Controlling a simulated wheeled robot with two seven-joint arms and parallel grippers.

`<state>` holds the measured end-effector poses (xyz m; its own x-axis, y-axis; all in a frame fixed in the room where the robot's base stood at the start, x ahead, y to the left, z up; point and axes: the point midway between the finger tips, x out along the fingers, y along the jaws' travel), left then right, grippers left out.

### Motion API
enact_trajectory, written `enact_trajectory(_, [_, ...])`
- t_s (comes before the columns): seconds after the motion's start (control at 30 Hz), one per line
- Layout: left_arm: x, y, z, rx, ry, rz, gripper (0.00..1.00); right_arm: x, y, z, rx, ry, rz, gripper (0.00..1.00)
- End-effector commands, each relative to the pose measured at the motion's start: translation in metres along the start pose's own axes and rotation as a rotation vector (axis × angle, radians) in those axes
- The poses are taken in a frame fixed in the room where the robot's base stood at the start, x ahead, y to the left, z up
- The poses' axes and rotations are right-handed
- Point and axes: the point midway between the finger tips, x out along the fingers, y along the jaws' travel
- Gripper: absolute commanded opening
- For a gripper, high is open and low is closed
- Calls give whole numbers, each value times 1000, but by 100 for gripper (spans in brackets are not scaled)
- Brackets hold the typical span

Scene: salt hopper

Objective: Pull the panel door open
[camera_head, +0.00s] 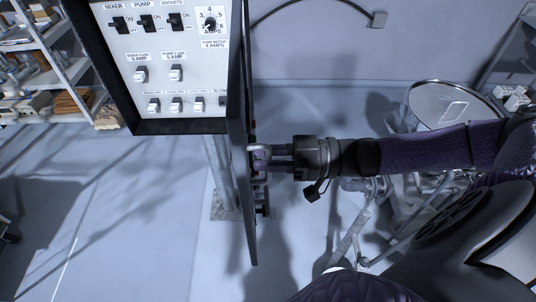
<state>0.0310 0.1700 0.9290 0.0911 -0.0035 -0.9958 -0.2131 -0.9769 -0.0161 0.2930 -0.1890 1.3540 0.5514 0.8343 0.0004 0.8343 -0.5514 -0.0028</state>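The panel door (240,200) stands swung out from the front of the electrical panel box (135,126), seen almost edge-on. The switch face (165,50) of the panel is exposed to the left of the door. A pale metal handle (258,152) is on the door's right-hand side. My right gripper (268,158) reaches in from the right, with its two fingers at the handle. The fingers look closed around the handle, which they partly hide. My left gripper is not in view.
Shelves (50,60) with boxes stand at the upper left. A round metal lid or vessel (455,103) and metal frame parts (350,240) are at the right, near my arm. The floor (130,230) left of the door is clear.

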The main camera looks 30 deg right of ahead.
Motion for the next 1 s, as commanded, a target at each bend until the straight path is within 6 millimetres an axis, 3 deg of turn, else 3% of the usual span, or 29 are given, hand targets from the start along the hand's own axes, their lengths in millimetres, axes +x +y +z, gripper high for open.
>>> enact_trajectory(0.1, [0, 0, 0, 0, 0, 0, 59, 0, 0, 0, 0, 0, 0, 50])
enact_trajectory(0.5, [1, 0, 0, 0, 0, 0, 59, -4, 0, 1, 0, -3, 0, 50])
enact_trajectory(0.8, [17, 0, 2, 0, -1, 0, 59, -74, 0, 3, 0, -8, 1, 50])
enact_trajectory(1.0, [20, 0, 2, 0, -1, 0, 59, -98, 0, 1, 0, -2, 1, 50])
